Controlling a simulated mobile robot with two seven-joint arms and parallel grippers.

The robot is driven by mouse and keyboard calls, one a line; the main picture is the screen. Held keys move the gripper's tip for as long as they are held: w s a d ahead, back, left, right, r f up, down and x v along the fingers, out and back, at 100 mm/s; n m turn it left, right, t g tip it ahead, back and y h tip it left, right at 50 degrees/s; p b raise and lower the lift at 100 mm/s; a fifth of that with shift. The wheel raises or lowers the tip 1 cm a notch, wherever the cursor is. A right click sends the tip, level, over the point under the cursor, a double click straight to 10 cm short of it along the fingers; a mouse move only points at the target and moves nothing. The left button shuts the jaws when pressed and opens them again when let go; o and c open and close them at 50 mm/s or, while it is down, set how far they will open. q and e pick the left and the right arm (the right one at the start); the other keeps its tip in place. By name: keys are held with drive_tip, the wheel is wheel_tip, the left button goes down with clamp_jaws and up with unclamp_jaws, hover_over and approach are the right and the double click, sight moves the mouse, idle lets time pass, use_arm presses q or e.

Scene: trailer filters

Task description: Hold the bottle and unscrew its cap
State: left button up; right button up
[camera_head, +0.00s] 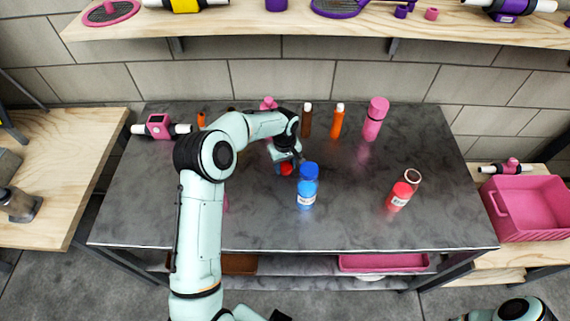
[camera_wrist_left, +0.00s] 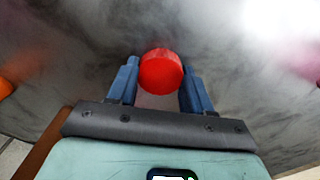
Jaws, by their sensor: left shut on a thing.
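My left gripper (camera_head: 284,166) reaches over the middle of the grey table from the left. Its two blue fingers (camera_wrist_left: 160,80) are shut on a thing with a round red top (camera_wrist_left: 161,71). The red top also shows in the head view (camera_head: 287,168), just left of the blue bottle. A pale part shows below the red top in the wrist view; the rest is hidden. The blue bottle (camera_head: 307,190) stands upright with its blue cap (camera_head: 309,170) on. My right gripper is out of view.
The dark grey table (camera_head: 350,225) has free room at the front. An orange bottle (camera_head: 338,122), a brown bottle (camera_head: 307,121) and a pink bottle (camera_head: 375,120) stand at the back. A pink crate (camera_head: 530,225) is on the right bench. A wooden shelf (camera_head: 330,30) runs above.

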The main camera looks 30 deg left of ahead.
sight(285, 166)
use_arm(q)
drive_tip(key=o, duration=1.2)
drive_tip(key=shift+f, duration=0.1)
drive_tip(key=shift+c, duration=0.2)
wheel_tip(285, 166, up, 12)
drive_tip(key=shift+r+p, duration=0.2)
drive_tip(key=shift+p, duration=0.2)
drive_tip(key=shift+s, duration=0.1)
